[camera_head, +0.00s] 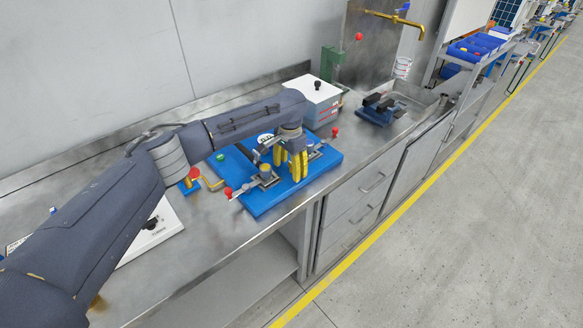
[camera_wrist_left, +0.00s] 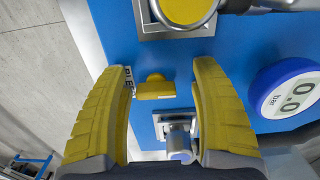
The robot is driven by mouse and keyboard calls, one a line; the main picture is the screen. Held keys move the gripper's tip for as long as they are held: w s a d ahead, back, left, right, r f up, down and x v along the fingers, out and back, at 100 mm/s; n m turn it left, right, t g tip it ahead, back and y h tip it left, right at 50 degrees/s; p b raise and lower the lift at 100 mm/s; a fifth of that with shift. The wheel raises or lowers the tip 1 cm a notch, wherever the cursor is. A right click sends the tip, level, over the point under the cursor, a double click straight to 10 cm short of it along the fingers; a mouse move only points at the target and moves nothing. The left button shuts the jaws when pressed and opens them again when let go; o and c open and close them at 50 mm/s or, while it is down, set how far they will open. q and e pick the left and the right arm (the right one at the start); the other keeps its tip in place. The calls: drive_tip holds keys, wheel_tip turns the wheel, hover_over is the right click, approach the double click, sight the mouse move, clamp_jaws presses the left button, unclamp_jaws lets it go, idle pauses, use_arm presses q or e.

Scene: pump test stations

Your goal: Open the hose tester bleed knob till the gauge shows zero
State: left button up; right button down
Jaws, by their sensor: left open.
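The hose tester is a blue plate (camera_head: 326,161) on the steel bench. Its round gauge (camera_wrist_left: 290,92) has a blue rim and reads 0.0 bar in the left wrist view; it also shows in the head view (camera_head: 265,138). A small yellow bleed knob (camera_wrist_left: 155,88) stands on the plate beside a partly hidden printed label. My left gripper (camera_head: 291,168) points down over the plate with its yellow fingers apart. In the left wrist view the open fingers (camera_wrist_left: 161,70) stand on either side of the knob, with gaps to it. My right gripper is not in view.
Metal clamp fittings with red-ended levers (camera_head: 228,193) and a yellow cap (camera_wrist_left: 186,8) sit close around the fingers. A white-topped box (camera_head: 316,91) stands behind the plate. A blue vise-like fixture (camera_head: 378,109) is farther right. The bench's front edge is close to the plate.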

use_arm(q)
drive_tip(key=shift+d, duration=0.2)
drive_tip(key=shift+r, duration=0.55)
wheel_tip(320, 180, up, 11)
idle(0.3)
